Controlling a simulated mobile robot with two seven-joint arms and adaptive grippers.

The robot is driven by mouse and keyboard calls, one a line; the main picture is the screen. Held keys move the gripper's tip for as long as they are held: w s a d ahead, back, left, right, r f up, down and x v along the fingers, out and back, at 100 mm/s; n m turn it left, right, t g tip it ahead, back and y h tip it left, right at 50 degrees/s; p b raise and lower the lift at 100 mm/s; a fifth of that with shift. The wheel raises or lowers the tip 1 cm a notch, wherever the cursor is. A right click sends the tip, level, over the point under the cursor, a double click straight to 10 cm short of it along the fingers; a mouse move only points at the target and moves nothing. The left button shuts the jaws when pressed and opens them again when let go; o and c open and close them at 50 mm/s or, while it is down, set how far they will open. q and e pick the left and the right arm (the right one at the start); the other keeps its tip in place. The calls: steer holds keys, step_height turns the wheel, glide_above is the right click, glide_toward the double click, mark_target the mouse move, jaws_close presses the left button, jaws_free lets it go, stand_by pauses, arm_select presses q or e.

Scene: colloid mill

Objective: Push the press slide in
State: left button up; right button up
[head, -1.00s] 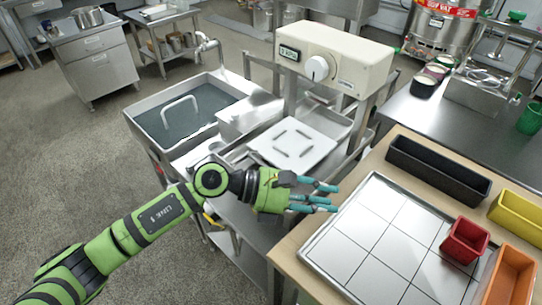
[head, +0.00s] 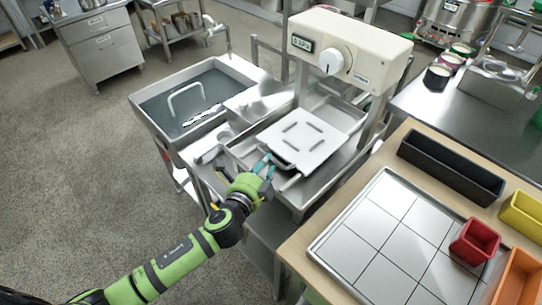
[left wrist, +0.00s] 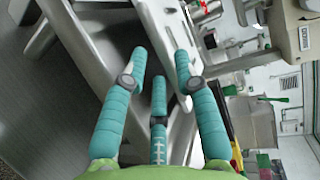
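The press slide (head: 305,141) is a pale square plate with dark slots, lying in a metal tray frame below the cream press head (head: 348,50). A metal handle (head: 288,182) shows at its near edge. My left gripper (head: 265,163) is at the slide's near left edge, with its teal fingers close to the handle; I cannot tell if they touch. In the left wrist view the fingers of my left gripper (left wrist: 158,75) are spread apart, with nothing held between them, and the slide (left wrist: 158,25) lies ahead. My right gripper is not in view.
A water-filled sink (head: 190,105) stands left of the press. On the right, a wooden table holds a white tiled tray (head: 385,225), a black bin (head: 450,167) and a red cup (head: 474,241). The floor at the left is open.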

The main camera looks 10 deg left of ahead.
arm_select(q)
steer(key=shift+x, duration=1.85)
jaws_close()
steer(key=b, duration=0.5)
glide_toward(309, 124)
steer(key=x, duration=0.5)
steer(key=shift+a+f, duration=0.1)
steer(key=shift+f, duration=0.3)
steer(key=shift+r+b, duration=0.15)
steer(key=shift+b, duration=0.15)
steer(key=shift+r, duration=0.25)
